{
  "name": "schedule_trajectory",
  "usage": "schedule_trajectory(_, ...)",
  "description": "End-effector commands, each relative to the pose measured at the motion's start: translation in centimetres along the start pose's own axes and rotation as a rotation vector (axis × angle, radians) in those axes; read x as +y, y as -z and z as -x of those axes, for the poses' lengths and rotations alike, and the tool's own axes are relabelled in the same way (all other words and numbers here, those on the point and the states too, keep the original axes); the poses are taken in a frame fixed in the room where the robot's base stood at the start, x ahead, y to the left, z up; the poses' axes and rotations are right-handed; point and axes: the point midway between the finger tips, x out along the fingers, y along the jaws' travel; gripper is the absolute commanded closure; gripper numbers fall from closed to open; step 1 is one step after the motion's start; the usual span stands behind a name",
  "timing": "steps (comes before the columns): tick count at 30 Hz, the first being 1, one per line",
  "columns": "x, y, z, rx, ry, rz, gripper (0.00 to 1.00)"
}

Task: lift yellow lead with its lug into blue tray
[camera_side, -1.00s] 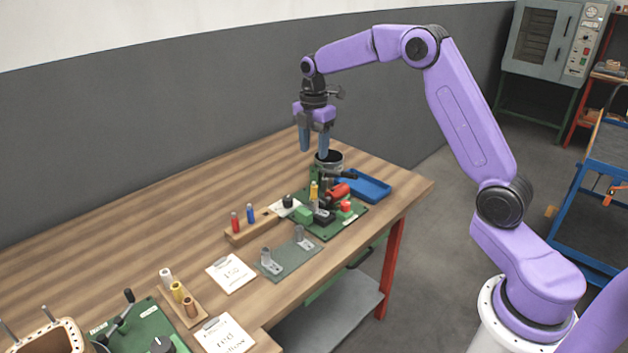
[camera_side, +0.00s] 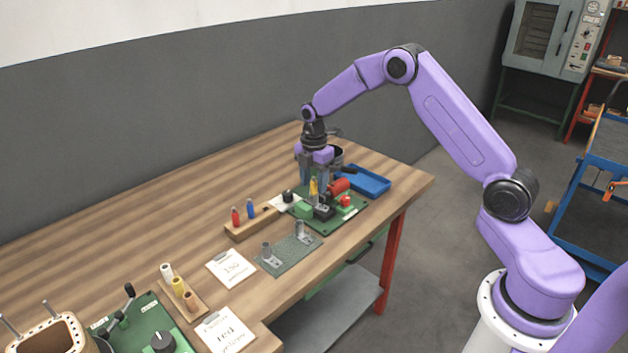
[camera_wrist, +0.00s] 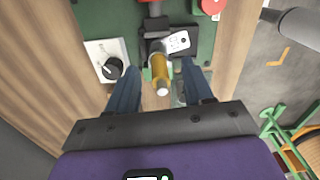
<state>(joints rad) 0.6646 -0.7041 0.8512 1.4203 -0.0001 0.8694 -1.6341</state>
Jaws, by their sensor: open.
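The yellow lead (camera_wrist: 160,72) stands between the open blue fingers of my gripper (camera_wrist: 157,78) in the wrist view, apart from both. Its pale end faces the camera and its lower part sits at a dark block on the green board. In the side view the yellow lead (camera_side: 313,187) shows partly behind my gripper (camera_side: 313,190), which is low over the board. I cannot make out the lug. The blue tray (camera_side: 366,181) lies behind the board to the right, and its visible inside looks empty.
The green board (camera_side: 345,213) carries a red cylinder (camera_side: 338,186), a red button (camera_side: 345,201) and a dark block. A wooden rack (camera_side: 251,224) with red and blue leads stands to its left.

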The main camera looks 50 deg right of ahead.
Motion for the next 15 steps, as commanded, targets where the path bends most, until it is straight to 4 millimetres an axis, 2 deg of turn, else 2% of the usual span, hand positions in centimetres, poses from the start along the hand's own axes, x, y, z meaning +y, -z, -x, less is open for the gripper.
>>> schedule_trajectory(5, 0.00, 0.00, 0.00, 0.000, 0.000, 0.000, 0.49)
schedule_trajectory(6, -0.01, 0.00, 0.00, 0.000, 0.000, 0.000, 0.55)
schedule_trajectory(8, 0.00, 0.00, 0.01, 0.000, 0.000, 0.000, 0.75)
schedule_trajectory(10, 0.00, 0.00, 0.01, 0.000, 0.000, 0.000, 0.98)
schedule_trajectory(15, -0.03, 0.00, 0.00, 0.000, 0.001, 0.000, 1.00)
